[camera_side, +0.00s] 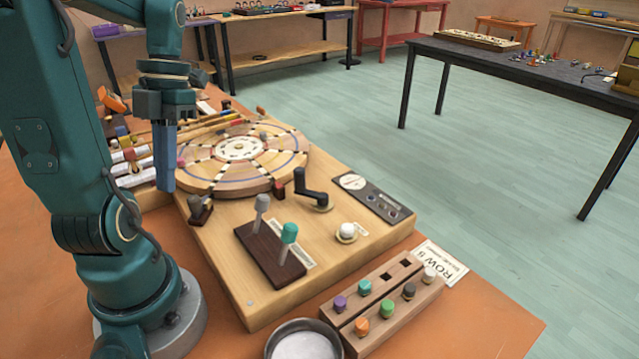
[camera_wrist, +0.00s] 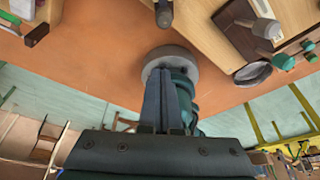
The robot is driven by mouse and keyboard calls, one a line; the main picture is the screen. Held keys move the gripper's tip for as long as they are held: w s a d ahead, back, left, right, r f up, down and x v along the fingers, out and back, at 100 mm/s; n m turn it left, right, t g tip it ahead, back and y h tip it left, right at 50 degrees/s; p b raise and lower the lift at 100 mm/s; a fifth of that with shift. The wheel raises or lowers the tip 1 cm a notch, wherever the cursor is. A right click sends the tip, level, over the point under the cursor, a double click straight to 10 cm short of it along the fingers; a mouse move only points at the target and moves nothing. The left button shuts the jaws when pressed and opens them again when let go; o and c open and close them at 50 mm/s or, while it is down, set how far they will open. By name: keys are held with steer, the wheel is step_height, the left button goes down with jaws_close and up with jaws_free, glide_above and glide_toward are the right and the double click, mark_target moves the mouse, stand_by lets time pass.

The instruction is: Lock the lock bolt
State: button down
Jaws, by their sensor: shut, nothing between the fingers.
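A small dark block with a grey knob (camera_side: 200,208), which looks like the lock bolt, sits on the wooden board beside the near-left rim of the round wooden disc (camera_side: 225,185). I cannot tell whether the bolt is engaged with the disc. My gripper (camera_side: 165,188) points down, its blue fingers together and empty. In the side view it appears left of and above the bolt, apart from it. The fingers also show in the wrist view (camera_wrist: 167,75), over the orange table. A dark knobbed part (camera_wrist: 163,14) is at the top edge there; I cannot tell if it is the bolt.
Two levers, grey (camera_side: 262,203) and green (camera_side: 289,233), stand on the board near a black crank (camera_side: 312,190) and white button (camera_side: 347,231). A peg rack (camera_side: 385,310) and round bowl (camera_side: 303,345) are in front. Mallets and bars (camera_side: 130,155) lie left of the disc.

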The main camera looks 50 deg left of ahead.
mark_target(191, 197)
steer(key=shift+w+a+f, duration=0.15)
steer(key=shift+w+f, duration=0.1)
steer(key=shift+f, duration=0.75)
steer(key=shift+w+a+f, duration=0.2)
steer(key=shift+w+f, duration=0.05)
steer(key=shift+f, duration=0.75)
steer(key=shift+w+a+f, duration=0.15)
steer(key=shift+w+f, duration=0.1)
steer(key=shift+f, duration=0.75)
steer(key=shift+w+a, duration=0.95)
steer(key=shift+w, duration=0.05)
steer(key=shift+s, duration=0.1)
